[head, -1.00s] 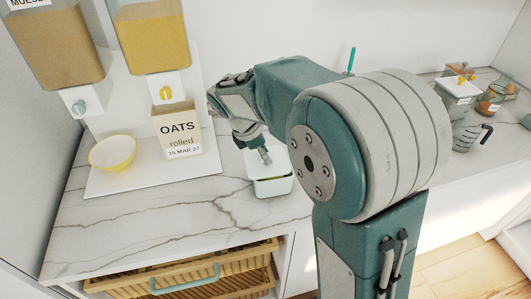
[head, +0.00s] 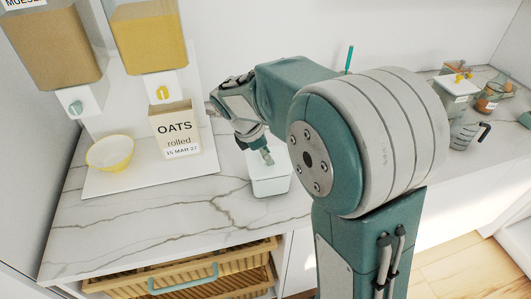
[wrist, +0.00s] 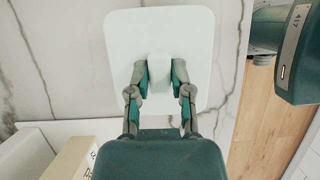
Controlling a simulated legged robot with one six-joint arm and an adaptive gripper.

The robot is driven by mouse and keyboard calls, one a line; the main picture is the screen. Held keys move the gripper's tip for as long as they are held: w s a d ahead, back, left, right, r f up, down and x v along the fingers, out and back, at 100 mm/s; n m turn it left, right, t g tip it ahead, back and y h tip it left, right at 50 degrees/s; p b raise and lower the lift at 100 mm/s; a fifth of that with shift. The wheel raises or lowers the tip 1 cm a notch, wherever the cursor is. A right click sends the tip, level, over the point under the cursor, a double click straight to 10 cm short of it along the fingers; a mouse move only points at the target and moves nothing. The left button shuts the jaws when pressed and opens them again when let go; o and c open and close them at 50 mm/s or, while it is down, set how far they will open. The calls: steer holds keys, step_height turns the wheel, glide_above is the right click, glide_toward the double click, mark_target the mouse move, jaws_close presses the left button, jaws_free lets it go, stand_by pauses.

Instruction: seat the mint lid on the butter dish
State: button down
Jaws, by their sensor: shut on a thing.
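The mint lid (wrist: 187,35) is a pale, rounded square plate with a central knob (wrist: 160,76) in the wrist view. My gripper (wrist: 160,73) is shut on this knob, with one finger on each side. In the head view, my gripper (head: 267,158) points down at the pale butter dish (head: 271,187) on the marble counter. The lid lies over the dish and looks level. It hides the dish in the wrist view. I cannot tell whether the lid rests fully on the rim, as the fingers and arm cover part of it.
An oats box (head: 176,130) and a yellow-rimmed bowl (head: 110,152) stand on a white board (head: 150,182) to the left, under two dispensers. An open slatted drawer (head: 190,270) is below the counter front. A glass jug (head: 464,134) stands far right.

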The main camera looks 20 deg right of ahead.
steer(key=shift+d+f, duration=0.15)
steer(key=shift+f, duration=0.1)
stand_by(0.8)
steer(key=shift+c, duration=2.2)
jaws_free()
steer(key=o, duration=0.4)
steer(key=shift+o, duration=0.2)
steer(key=shift+r, duration=0.1)
steer(key=shift+r, duration=3.4)
steer(key=shift+s, duration=0.1)
